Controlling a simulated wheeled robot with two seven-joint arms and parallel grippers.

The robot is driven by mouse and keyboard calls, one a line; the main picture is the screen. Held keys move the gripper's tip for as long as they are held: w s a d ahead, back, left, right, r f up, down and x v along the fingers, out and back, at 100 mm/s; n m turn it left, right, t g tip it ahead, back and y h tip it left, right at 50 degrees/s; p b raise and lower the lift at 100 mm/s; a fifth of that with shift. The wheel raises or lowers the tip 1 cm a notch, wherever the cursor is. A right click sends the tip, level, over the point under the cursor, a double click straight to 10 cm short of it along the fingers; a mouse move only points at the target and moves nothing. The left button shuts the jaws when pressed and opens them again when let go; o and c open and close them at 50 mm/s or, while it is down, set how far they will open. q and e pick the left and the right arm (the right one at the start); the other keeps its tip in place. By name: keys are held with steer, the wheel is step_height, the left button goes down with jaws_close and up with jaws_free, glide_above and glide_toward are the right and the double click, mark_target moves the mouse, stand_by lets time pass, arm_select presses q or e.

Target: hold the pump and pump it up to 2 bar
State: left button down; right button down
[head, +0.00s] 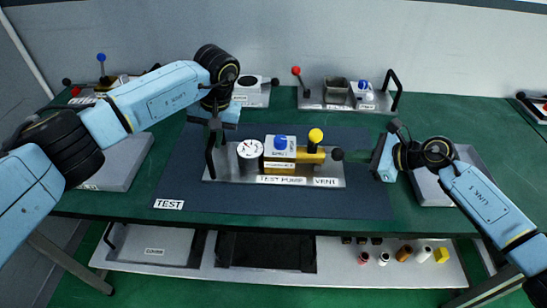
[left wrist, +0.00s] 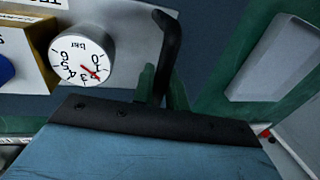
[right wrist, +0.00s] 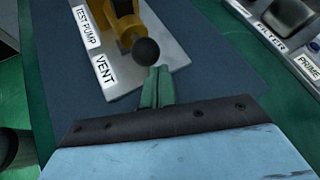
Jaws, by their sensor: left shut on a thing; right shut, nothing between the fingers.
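The test pump (head: 277,165) sits on a grey plate on the dark mat, with a yellow body, a blue cap and a yellow knob. Its round white gauge (head: 249,149) also shows upside down in the left wrist view (left wrist: 82,55); its red needle points to the low numbers, exact value unclear. My left gripper (head: 213,137) is shut on the black upright handle (head: 210,158) at the plate's left end. A lever with a black ball knob (right wrist: 146,51) sticks out at the right, by the VENT label. My right gripper (right wrist: 157,84) is shut and empty close to the knob; contact is unclear.
Behind stands a plate with a red-knobbed lever and another black handle (head: 394,88). Grey boxes stand left (head: 120,163) and right (head: 447,181). The shelf below (head: 330,268) holds small parts. The mat (head: 270,200) in front of the pump is clear.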

arm_select(q)
steer(key=shift+s+d+f, duration=0.1)
steer(key=shift+f, duration=0.15)
arm_select(e)
steer(key=shift+a+r, duration=0.15)
steer(key=shift+a, duration=0.1)
steer(key=shift+d, duration=3)
steer(key=shift+a, duration=0.1)
steer(key=shift+a, duration=0.2)
steer(key=shift+d, duration=0.3)
